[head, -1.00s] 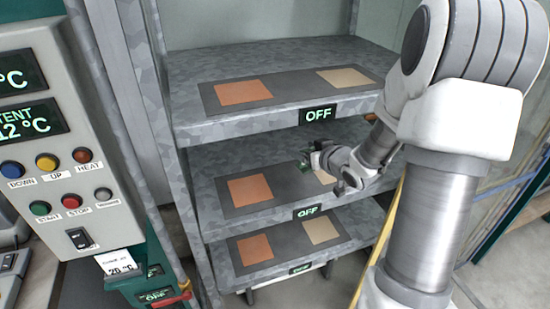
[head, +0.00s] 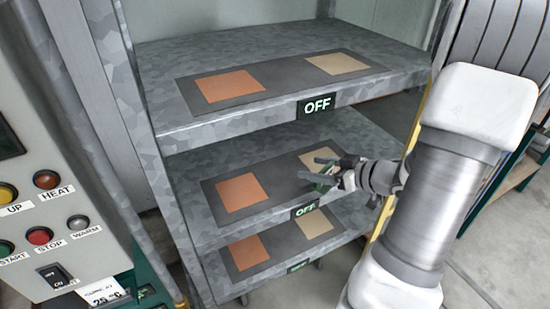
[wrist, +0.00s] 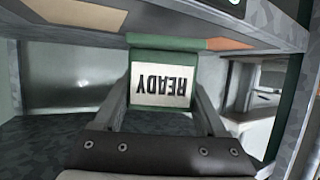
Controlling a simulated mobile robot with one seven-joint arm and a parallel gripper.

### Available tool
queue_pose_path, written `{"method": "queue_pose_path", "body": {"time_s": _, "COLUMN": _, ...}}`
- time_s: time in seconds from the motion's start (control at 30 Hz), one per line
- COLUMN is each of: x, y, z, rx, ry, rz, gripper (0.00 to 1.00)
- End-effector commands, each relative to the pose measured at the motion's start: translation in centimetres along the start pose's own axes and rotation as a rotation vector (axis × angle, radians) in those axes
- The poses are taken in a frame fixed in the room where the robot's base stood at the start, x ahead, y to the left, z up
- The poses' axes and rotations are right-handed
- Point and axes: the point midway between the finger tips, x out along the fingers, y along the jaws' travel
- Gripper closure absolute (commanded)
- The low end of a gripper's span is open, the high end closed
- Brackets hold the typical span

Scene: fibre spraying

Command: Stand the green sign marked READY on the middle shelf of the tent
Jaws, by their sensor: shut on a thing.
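My gripper (head: 320,170) is shut on the green READY sign (head: 323,186), which shows small and partly hidden between the fingers in the head view. In the wrist view the sign (wrist: 165,78) sits between the two fingers, its white face lettered READY appearing upside down. The gripper reaches in from the right at the middle shelf (head: 222,218), near the tan pad (head: 312,160) and above the shelf's front edge. An orange pad (head: 241,196) lies left on the same shelf. Whether the sign touches the shelf cannot be told.
The upper shelf (head: 180,130) overhangs the gripper, with an OFF display (head: 317,105) on its front edge. The lower shelf (head: 225,285) is below. A control panel (head: 65,215) stands at the left. The middle shelf's dark mat has free room between its pads.

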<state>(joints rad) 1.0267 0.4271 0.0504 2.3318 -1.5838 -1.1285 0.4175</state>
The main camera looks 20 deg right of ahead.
Motion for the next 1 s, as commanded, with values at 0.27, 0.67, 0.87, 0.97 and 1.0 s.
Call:
{"method": "queue_pose_path", "body": {"time_s": 0.27, "x": 7.1, "y": -0.1, "z": -2.8, "rx": -0.003, "ry": 0.001, "rz": -0.004, "gripper": 0.80}}
{"method": "queue_pose_path", "body": {"time_s": 0.67, "x": 11.0, "y": 0.0, "z": -4.5, "rx": -0.001, "ry": 0.000, "rz": -0.001, "gripper": 0.80}}
{"method": "queue_pose_path", "body": {"time_s": 0.87, "x": 12.6, "y": 0.0, "z": -1.9, "rx": 0.004, "ry": -0.002, "rz": 0.000, "gripper": 0.80}}
{"method": "queue_pose_path", "body": {"time_s": 0.97, "x": 12.8, "y": 0.0, "z": -1.3, "rx": 0.001, "ry": 0.000, "rz": 0.001, "gripper": 0.80}}
{"method": "queue_pose_path", "body": {"time_s": 1.0, "x": 12.8, "y": 0.0, "z": -1.4, "rx": 0.000, "ry": 0.000, "rz": 0.001, "gripper": 0.80}}
